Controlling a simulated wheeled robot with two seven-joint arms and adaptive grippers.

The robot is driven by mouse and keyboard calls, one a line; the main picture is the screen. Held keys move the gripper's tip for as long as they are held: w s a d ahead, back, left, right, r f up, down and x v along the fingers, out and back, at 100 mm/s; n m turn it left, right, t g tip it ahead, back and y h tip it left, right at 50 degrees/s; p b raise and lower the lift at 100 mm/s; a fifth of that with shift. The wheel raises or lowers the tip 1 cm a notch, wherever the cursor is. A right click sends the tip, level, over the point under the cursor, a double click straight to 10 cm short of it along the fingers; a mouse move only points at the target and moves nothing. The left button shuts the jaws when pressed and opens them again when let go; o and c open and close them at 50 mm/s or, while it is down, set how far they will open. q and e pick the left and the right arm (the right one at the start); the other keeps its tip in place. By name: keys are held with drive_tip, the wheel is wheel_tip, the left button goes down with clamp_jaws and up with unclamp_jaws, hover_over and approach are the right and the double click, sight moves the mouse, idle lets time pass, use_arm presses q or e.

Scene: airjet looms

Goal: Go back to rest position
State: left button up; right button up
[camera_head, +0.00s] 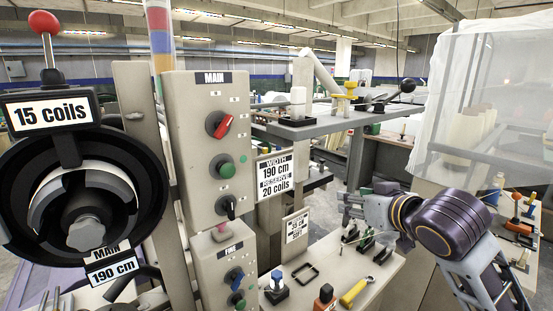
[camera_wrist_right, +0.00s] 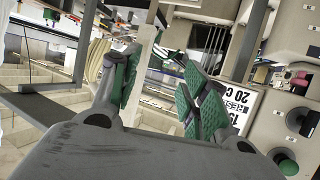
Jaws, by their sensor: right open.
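My right arm comes in from the right in the head view, and its gripper (camera_head: 350,208) hangs above the small table, right of the control panel. The right wrist view shows the two green-padded fingers of this gripper (camera_wrist_right: 160,70) apart, with nothing between them. My left gripper is not in view.
A MAIN panel (camera_head: 212,100) with red, green and black knobs stands in the middle, beside a black coil drum (camera_head: 140,180). A table (camera_head: 385,275) holds a yellow tool (camera_head: 354,293) and a black frame (camera_head: 304,274). A grey shelf (camera_head: 310,130) lies behind the gripper.

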drive_tip(key=s+d+f+g+h, duration=0.1)
drive_tip(key=s+f+g, duration=0.15)
drive_tip(key=f, duration=0.85)
drive_tip(key=s+f+g, duration=0.2)
drive_tip(key=s+f, duration=0.1)
drive_tip(key=f, duration=0.9)
drive_tip(key=s+d+f+g+h, duration=0.25)
drive_tip(key=s+f+g, duration=0.25)
drive_tip(key=s+f, duration=1.2)
wheel_tip(320, 180, down, 35)
drive_tip(key=s+g, duration=0.1)
drive_tip(key=s, duration=0.1)
drive_tip(key=s+d+f, duration=0.2)
drive_tip(key=s+f, duration=0.7)
drive_tip(key=s, duration=0.2)
drive_tip(key=s+d+f+g, duration=0.1)
drive_tip(key=s+d+f, duration=0.1)
drive_tip(key=s+f, duration=0.8)
drive_tip(key=shift+s+d, duration=0.2)
drive_tip(key=shift+s, duration=0.45)
